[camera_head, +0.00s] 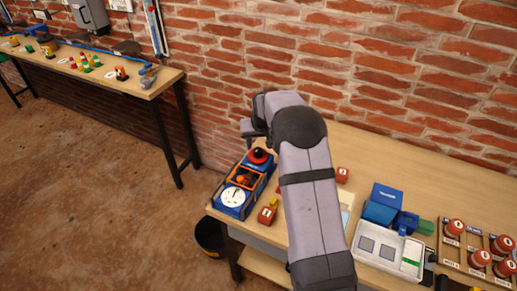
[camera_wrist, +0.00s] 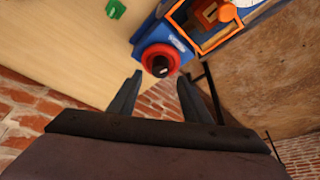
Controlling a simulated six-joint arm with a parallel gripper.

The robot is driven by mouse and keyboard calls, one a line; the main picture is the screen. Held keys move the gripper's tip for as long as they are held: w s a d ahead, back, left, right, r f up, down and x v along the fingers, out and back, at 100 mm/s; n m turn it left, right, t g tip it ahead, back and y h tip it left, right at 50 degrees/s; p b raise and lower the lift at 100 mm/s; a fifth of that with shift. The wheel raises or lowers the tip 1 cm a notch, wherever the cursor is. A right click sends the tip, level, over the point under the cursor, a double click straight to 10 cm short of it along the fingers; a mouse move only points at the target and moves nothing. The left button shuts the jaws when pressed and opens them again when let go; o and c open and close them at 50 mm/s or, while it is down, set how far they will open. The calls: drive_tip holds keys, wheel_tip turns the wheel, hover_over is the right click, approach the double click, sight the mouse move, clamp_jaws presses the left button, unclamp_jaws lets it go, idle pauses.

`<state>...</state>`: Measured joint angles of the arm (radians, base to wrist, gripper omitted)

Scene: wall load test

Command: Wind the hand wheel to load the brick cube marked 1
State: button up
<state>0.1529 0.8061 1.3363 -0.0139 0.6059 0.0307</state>
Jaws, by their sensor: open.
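The blue load tester (camera_head: 233,211) stands at the table's left end, with a white dial and an orange frame (camera_head: 245,177). The red hand wheel (camera_head: 259,156) is at its far end. In the wrist view the hand wheel (camera_wrist: 160,60) shows a black knob, and a reddish-brown piece sits inside the orange frame (camera_wrist: 176,22). My gripper (camera_wrist: 158,97) is open and empty, its fingertips close to the wheel; contact is not clear. In the head view my arm hides most of the gripper. Small red cubes lie right of the tester (camera_head: 267,215) and farther back (camera_head: 342,174); their marks are unreadable.
A blue box (camera_head: 383,200), a white tray (camera_head: 390,248) and a rack of red round pieces (camera_head: 470,247) occupy the table's right. A black bucket (camera_head: 209,238) stands on the floor at left. The brick wall rises behind the table.

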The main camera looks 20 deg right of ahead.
drive_tip(key=shift+b+v, duration=0.3)
drive_tip(key=shift+v, duration=1)
drive_tip(key=s+a+n+g, duration=0.1)
drive_tip(key=s+a, duration=0.3)
drive_tip(key=s, duration=1.4)
drive_tip(key=s+a+n+g, duration=0.1)
drive_tip(key=s+a+g, duration=0.2)
drive_tip(key=s, duration=1.6)
drive_tip(key=shift+a+f+g+y, duration=0.3)
drive_tip(key=shift+a+y, duration=0.1)
drive_tip(key=shift+a, duration=0.75)
